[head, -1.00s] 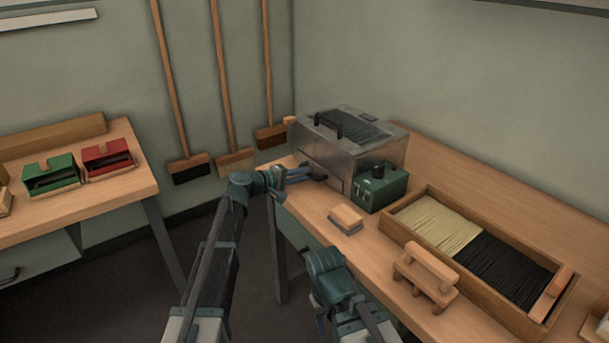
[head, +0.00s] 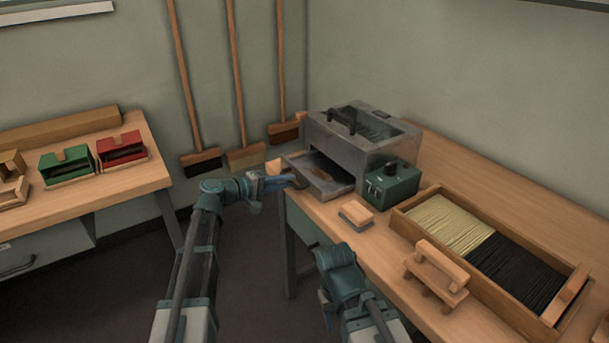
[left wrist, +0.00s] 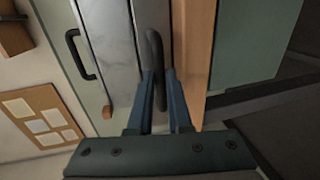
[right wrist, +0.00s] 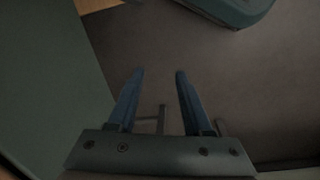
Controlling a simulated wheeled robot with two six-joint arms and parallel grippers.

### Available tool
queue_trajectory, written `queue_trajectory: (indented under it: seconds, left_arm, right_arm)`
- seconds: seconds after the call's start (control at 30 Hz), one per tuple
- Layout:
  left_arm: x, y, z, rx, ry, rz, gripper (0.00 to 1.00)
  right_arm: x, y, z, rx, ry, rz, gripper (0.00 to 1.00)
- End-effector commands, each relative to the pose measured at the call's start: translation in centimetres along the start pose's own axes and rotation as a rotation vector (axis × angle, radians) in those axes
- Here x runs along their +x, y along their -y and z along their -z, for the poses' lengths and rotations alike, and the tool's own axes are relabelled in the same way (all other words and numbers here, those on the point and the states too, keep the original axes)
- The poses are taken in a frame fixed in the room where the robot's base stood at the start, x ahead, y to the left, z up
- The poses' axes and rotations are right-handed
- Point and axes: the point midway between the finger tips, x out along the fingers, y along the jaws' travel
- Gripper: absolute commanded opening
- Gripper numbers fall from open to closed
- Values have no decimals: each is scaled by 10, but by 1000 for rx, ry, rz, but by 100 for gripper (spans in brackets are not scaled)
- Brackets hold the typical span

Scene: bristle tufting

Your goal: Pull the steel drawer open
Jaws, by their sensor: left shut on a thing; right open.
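The steel box (head: 350,148) stands at the back of the right bench. Its steel drawer (head: 318,183) sticks out of the front, open, with its tray showing. My left gripper (head: 284,183) is at the drawer's front. In the left wrist view my left gripper (left wrist: 160,78) is shut on the dark drawer handle (left wrist: 154,45), which lies between its blue fingers. My right gripper (right wrist: 159,75) is open and empty in the right wrist view, over the floor beside the bench. In the head view it is mostly hidden behind its arm.
A green control box (head: 392,184) stands beside the steel box. A small wooden block (head: 356,213), a wooden handled tool (head: 437,270) and a bristle tray (head: 400,213) are on the bench. Red (head: 122,148) and green (head: 67,164) boxes sit on the left table. Brooms (head: 245,155) lean on the wall.

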Motion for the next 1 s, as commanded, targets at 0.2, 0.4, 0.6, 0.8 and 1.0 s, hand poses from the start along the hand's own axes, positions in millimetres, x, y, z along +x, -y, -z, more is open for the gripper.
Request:
queue_trajectory:
  seconds: [0.2, 0.4, 0.6, 0.8, 1.0]
  left_arm:
    - [-22, 5, 0, 1, -2, 1, 0]
    - [-22, 5, 0, 1, -1, 1, 0]
    - [-21, 5, 0, 1, -1, 1, 30]
    - [-21, 5, 0, 1, 0, 0, 30]
    - [-34, 4, 0, 0, -3, 0, 30]
  right_arm:
    - [0, 0, 0, 0, 0, 0, 50]
    - [0, 0, 0, 0, 0, 0, 50]
    - [0, 0, 0, 0, 0, 0, 50]
    - [0, 0, 0, 0, 0, 0, 50]
    - [-4, 0, 0, 0, 0, 0, 50]
